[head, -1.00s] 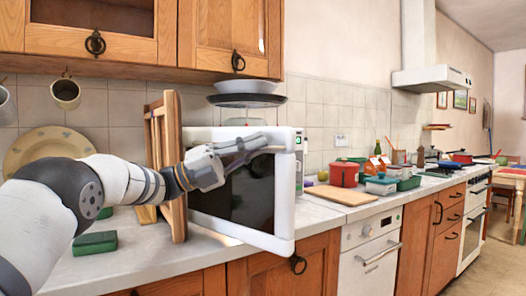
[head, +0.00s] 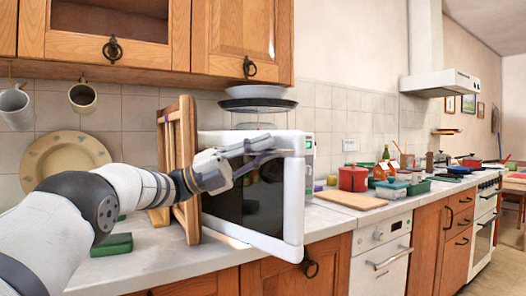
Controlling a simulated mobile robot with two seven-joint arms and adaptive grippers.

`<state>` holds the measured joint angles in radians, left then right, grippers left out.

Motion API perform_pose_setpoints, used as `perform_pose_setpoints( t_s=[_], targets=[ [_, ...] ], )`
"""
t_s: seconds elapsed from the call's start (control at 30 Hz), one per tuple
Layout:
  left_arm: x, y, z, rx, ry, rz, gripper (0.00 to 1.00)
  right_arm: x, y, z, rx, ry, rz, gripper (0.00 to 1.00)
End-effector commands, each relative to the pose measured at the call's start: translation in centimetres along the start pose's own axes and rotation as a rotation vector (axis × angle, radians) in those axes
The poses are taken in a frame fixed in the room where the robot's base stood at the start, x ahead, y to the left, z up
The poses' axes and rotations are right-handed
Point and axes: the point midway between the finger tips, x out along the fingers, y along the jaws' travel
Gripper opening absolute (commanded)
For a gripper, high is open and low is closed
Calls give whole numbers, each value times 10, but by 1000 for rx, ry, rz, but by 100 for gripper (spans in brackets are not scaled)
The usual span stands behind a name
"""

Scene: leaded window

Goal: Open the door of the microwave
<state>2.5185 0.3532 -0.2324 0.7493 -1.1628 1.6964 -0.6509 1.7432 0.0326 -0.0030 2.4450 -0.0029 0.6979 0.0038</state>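The white microwave (head: 222,137) stands on the counter, with its green-marked control side (head: 308,146) showing at the right. Its door (head: 293,205), a white frame around dark glass, stands ajar, its right edge out toward me. My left gripper (head: 281,147) is in front of the upper part of the door, near its top right corner. Its two fingers look spread with a gap between them and point right. I cannot tell whether they touch the door, and I see nothing held between them. My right gripper is not in view.
A wooden rack (head: 187,170) stands upright left of the microwave, close behind my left wrist. A green block (head: 111,245) lies on the counter (head: 160,262). A cutting board (head: 348,201) and a red pot (head: 352,179) are to the right. Wooden cabinets (head: 230,45) hang above.

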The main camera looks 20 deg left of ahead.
Motion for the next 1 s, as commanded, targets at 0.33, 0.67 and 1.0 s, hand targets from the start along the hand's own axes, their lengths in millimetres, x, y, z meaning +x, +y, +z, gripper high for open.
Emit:
perform_pose_setpoints(
  t_s=[0.33, 0.67, 1.0],
  targets=[
    [-37, 1, 1, -1, -4, 2, 16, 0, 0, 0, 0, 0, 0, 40],
    [-112, 1, 0, 1, -2, 0, 16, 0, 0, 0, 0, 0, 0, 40],
    [-120, 0, 0, 0, 1, 0, 16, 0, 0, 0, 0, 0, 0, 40]
  ],
)
